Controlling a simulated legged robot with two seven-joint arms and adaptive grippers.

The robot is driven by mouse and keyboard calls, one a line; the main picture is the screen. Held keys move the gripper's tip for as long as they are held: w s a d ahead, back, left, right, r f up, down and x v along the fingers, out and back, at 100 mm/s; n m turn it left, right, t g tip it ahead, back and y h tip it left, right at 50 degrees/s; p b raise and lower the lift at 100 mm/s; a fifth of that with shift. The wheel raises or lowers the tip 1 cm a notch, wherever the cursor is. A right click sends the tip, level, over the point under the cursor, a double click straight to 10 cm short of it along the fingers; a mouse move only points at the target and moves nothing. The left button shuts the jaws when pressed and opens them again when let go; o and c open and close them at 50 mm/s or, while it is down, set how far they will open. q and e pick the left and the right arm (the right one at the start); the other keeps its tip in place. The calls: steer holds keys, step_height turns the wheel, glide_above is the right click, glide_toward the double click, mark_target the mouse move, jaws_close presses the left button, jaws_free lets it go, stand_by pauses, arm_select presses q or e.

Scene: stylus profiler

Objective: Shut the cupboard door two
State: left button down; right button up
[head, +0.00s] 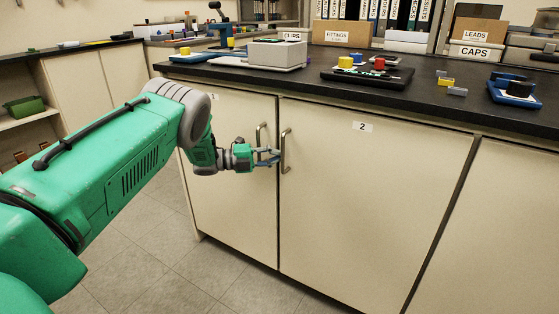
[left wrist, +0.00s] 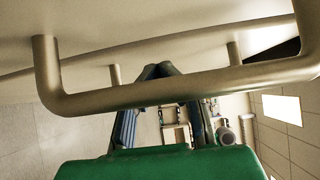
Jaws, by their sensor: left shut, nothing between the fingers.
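Cupboard door two (head: 370,200) is the wide cream door with the "2" label (head: 362,127). In the head view it lies flush or nearly flush with its neighbour; I cannot tell whether a small gap is left. Its upright bar handle (head: 285,150) is near its left edge. My left gripper (head: 274,157) is shut and empty, with its fingertips at the handle of door two. In the left wrist view the shut fingertips (left wrist: 165,70) show close to a large bar handle (left wrist: 185,88); contact is unclear. My right gripper is not in view.
The door to the left (head: 235,170) has its own bar handle (head: 261,137) close to my fingers. The dark worktop (head: 300,84) above carries trays, boxes and small parts. The tiled floor (head: 170,265) in front of the cupboard is clear.

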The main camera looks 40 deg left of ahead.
arm_select(q)
steer(key=shift+s+r, duration=0.1)
steer(key=shift+s, duration=0.1)
steer(key=shift+s, duration=0.15)
steer(key=v, duration=1.1)
steer(key=shift+s+a, duration=0.15)
steer(key=shift+a, duration=0.25)
steer(key=shift+d, duration=0.1)
